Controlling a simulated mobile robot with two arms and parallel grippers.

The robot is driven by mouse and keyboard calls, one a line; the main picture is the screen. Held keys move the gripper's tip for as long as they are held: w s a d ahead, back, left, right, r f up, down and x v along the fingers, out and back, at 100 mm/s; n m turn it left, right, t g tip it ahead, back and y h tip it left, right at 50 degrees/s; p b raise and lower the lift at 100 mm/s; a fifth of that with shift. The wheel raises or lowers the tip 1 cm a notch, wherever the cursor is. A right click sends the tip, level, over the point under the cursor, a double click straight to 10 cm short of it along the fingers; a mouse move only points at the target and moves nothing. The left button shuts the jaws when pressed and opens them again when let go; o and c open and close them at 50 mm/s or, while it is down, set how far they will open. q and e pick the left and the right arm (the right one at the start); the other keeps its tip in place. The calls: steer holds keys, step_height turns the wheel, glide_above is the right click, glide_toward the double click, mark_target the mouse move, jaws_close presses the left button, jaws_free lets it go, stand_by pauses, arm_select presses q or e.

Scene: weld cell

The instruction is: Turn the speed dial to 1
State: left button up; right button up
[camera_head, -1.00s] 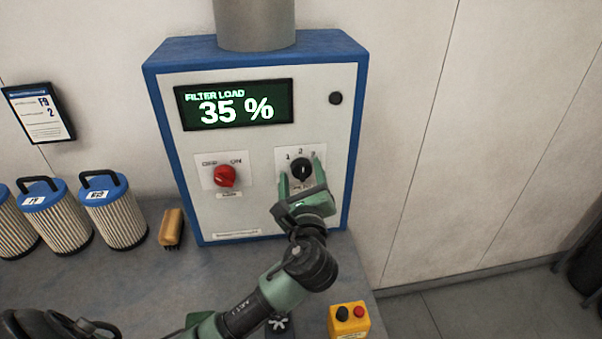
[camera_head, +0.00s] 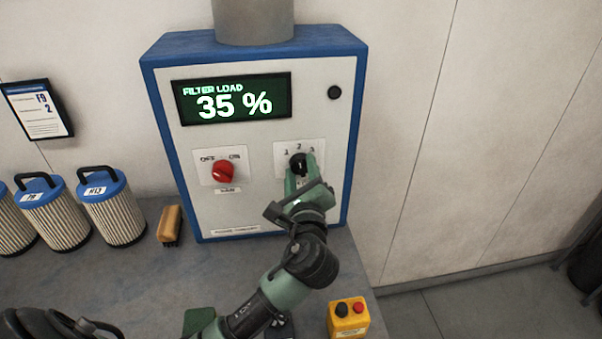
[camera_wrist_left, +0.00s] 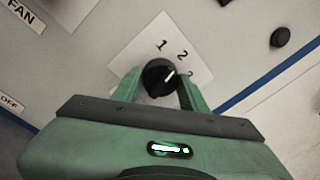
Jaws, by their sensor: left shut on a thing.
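The black speed dial (camera_head: 297,161) sits on a white plate marked 1, 2, 3 on the front of a blue-edged control box (camera_head: 254,213). My left gripper (camera_head: 302,170) is at the dial, coming from below, with its green fingers on both sides of it. In the left wrist view the dial (camera_wrist_left: 157,78) sits between the fingertips (camera_wrist_left: 160,85), and its white mark points up and right, about toward the 2. The gripper is shut on the dial. My right gripper is not in view.
A red OFF/ON switch (camera_head: 223,171) sits left of the dial, and a display (camera_head: 232,98) reads FILTER LOAD 35 %. Filter cartridges (camera_head: 112,208) and a brush (camera_head: 170,224) stand left on the bench. A yellow button box (camera_head: 348,320) is at the front right.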

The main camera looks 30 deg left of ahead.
arm_select(q)
steer(key=n+b, duration=0.2)
steer(key=n, duration=0.2)
steer(key=shift+f+y, duration=0.2)
steer(key=shift+y, duration=0.1)
steer(key=shift+r+n+b, duration=0.1)
steer(key=shift+n+b, duration=0.55)
steer(key=shift+n, duration=0.85)
steer(key=o, duration=1.4)
steer(key=shift+c, duration=0.2)
